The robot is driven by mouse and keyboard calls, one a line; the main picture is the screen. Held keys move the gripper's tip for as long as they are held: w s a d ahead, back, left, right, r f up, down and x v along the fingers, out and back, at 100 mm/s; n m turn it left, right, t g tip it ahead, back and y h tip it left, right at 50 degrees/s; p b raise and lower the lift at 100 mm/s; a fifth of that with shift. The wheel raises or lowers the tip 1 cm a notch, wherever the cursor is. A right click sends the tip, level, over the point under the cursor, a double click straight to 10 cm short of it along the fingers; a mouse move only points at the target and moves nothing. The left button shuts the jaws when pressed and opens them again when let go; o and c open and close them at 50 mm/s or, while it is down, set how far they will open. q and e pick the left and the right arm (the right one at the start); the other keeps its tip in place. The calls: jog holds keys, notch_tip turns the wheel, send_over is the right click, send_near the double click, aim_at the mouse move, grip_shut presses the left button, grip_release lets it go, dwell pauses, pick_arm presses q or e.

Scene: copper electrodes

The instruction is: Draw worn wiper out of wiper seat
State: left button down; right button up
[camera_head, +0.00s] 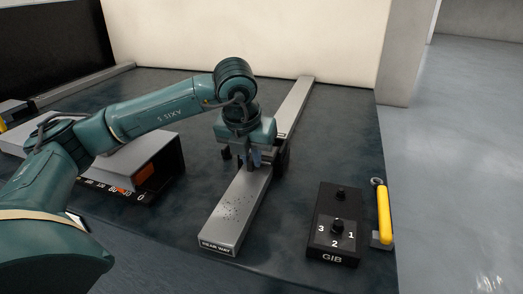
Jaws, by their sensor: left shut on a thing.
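My left gripper (256,158) points down over the long grey rail (236,212) labelled "NEAR WAY". It is shut on a dark piece (281,158) at the rail, which I take to be the worn wiper. The gripper body covers most of this piece and the seat around it, so I cannot tell whether the piece is still seated. Dark specks lie on the rail's top in front of the gripper. My right gripper is not in view.
A black block (321,248) marked "GIB" with knobs and numbers stands right of the rail. A yellow-handled tool (384,214) lies beside it. A grey housing with a numbered scale (148,166) is at left. Dark tabletop between the rail and the block is clear.

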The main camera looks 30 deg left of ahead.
pick_arm(q)
jog(key=shift+s+d+b, duration=0.3)
jog(key=shift+s, duration=0.85)
jog(key=shift+s+d+b, duration=0.25)
jog(key=shift+s+b, duration=0.05)
jog(key=shift+s, duration=0.9)
jog(key=shift+s+d+b, duration=0.3)
jog(key=shift+s, duration=0.85)
